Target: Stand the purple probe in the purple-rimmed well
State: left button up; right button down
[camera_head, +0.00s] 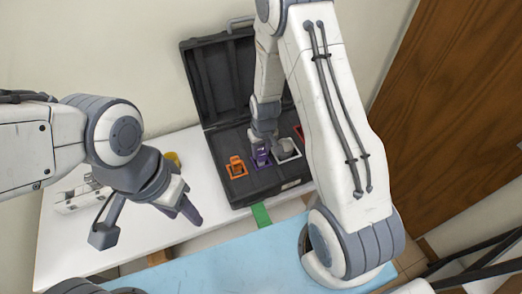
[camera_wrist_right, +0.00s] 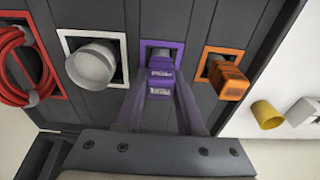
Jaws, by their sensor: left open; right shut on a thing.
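The purple probe (camera_wrist_right: 160,78) shows in the wrist view between the fingertips of my right gripper (camera_wrist_right: 160,92), which is shut on it. It lines up with the purple-rimmed well (camera_wrist_right: 178,47) and looks upright; its lower end is hidden, so I cannot tell how deep it sits. In the head view the probe (camera_head: 262,158) is at the well in the black case, below my right gripper (camera_head: 264,141), partly covered by the gripper. My left gripper (camera_head: 186,208) is open and empty over the white table's front, away from the case.
The open black case (camera_head: 222,80) has an orange-rimmed well (camera_wrist_right: 207,62) holding an orange piece (camera_wrist_right: 228,80), a white-rimmed well (camera_wrist_right: 64,42) with a grey round piece (camera_wrist_right: 92,64), and a red coil (camera_wrist_right: 22,62). A yellow cup (camera_head: 172,160) stands left of the case.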

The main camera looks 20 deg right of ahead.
jog(key=shift+f, duration=0.4)
jog(key=c, duration=0.8)
grip_release()
jog(key=r+p, duration=0.2)
jog(key=r, duration=0.1)
jog(key=s+r+p, duration=0.1)
jog(key=r+p, duration=0.2)
jog(key=r, duration=0.1)
jog(key=r+p, duration=0.3)
jog(key=r, duration=0.1)
jog(key=shift+s, duration=0.15)
